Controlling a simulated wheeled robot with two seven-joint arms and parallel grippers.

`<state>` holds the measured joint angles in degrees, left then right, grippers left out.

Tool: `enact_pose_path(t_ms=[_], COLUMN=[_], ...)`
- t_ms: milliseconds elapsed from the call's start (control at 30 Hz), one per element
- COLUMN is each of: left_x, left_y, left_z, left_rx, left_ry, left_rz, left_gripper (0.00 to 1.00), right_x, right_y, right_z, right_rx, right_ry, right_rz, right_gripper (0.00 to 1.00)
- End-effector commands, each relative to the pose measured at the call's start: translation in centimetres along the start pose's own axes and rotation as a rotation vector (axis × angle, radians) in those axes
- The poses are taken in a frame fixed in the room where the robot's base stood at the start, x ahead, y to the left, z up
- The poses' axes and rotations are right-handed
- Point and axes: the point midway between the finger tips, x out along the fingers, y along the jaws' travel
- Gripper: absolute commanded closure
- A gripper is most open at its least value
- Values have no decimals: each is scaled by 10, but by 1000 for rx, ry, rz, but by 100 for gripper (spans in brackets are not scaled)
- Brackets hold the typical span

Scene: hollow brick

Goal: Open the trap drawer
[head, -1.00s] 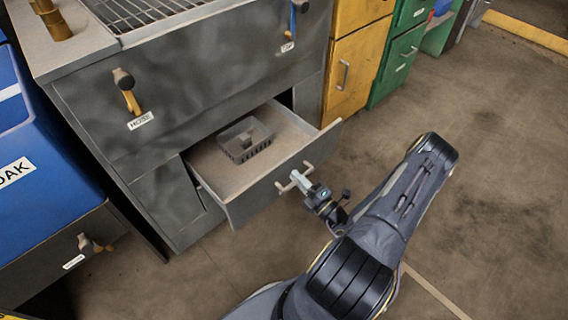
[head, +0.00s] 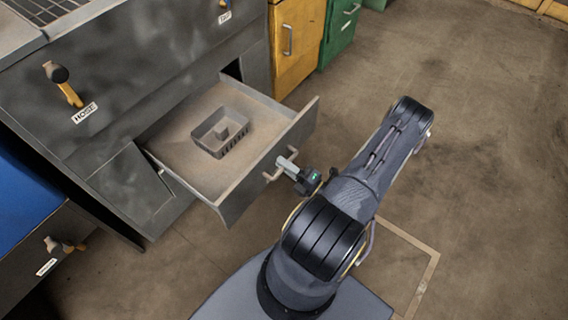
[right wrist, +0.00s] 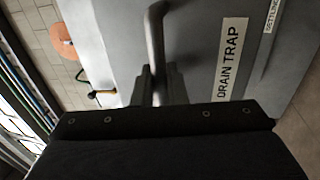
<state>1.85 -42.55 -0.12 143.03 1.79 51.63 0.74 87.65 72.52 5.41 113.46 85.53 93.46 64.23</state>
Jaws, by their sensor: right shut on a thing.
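The trap drawer (head: 225,150) is pulled well out of the grey cabinet in the head view. A grey basket (head: 220,132) with a small block inside sits in it. Its front panel (head: 300,132) carries a bar handle (head: 270,176). My right gripper (head: 284,163) is shut on that handle. In the right wrist view the handle (right wrist: 153,30) runs between the fingers, beside a label (right wrist: 229,62) reading "DRAIN TRAP" on the drawer front. My left gripper is not in view.
Yellow (head: 297,40) and green (head: 340,30) cabinets stand behind. The floor to the right is clear.

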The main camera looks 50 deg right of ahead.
Motion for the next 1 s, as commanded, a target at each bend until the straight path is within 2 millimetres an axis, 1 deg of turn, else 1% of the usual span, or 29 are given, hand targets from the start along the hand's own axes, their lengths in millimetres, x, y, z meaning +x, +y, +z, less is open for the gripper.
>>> enact_pose_path(t_ms=[67, 100, 133, 367, 467, 567, 800, 900, 1000], left_x=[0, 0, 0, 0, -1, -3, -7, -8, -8], left_y=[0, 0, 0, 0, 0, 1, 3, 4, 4], left_z=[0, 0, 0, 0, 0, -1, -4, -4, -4], left_rx=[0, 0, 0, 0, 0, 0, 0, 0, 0], left_ry=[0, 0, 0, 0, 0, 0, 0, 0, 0], left_rz=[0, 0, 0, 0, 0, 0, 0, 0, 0], left_gripper=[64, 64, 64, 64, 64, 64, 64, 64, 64], right_x=[0, 0, 0, 0, -4, -17, -58, -70, -77], right_y=[0, 0, 0, 0, 0, 0, 0, 0, 0], right_z=[0, 0, 0, 0, 0, 1, 1, 0, 0], right_rx=[-1, -1, -1, -1, -1, -1, -1, 0, 0], right_ry=[0, 0, 0, 0, -1, -4, -3, -2, 0], right_rz=[-1, -1, -1, -1, -1, -3, -3, -3, -1], right_gripper=[100, 86, 83, 83, 83, 83, 83, 83, 83])
